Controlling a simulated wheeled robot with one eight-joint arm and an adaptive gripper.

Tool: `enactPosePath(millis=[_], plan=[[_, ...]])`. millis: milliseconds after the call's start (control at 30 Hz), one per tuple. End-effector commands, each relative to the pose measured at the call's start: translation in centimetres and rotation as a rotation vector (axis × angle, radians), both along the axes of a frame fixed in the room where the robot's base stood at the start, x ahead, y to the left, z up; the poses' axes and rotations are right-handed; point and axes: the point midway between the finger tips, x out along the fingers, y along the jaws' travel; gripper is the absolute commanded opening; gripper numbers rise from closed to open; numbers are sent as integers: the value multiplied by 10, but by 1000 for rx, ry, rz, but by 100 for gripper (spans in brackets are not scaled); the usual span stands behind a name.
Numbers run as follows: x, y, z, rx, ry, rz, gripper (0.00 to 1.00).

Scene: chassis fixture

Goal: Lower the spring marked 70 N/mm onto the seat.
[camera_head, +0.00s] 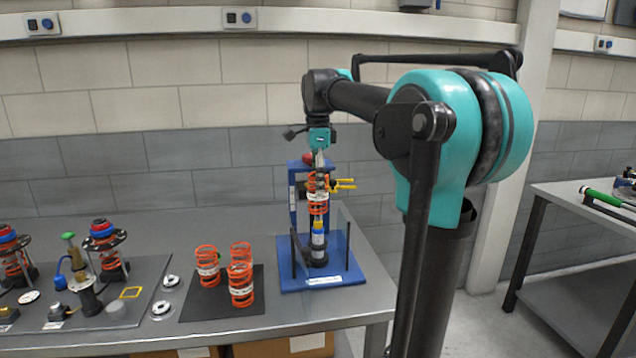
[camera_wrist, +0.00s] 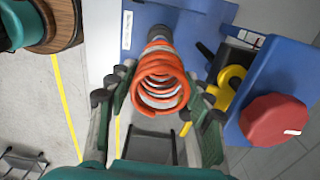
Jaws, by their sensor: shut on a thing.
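My gripper (camera_head: 319,172) points down over the blue fixture and is shut on an orange coil spring (camera_head: 317,207). In the wrist view the spring (camera_wrist: 162,80) sits between the two fingers, and I look down into its coils. A white label band shows on it, but its marking is too small to read.
The blue fixture (camera_head: 345,273) has a back post, yellow clamp handles (camera_head: 343,184) and dark side uprights close to the spring. A red knob (camera_wrist: 273,119) is at right in the wrist view. Three orange springs (camera_head: 240,284) stand on a black mat (camera_head: 195,307); assembled struts (camera_head: 104,240) stand farther left.

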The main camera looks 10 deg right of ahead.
Motion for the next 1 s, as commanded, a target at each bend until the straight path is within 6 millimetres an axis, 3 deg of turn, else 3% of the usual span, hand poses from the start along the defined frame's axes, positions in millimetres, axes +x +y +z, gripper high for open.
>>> enactPosePath(millis=[1000], plan=[[0, 0, -39, 0, 0, 0, 5]])
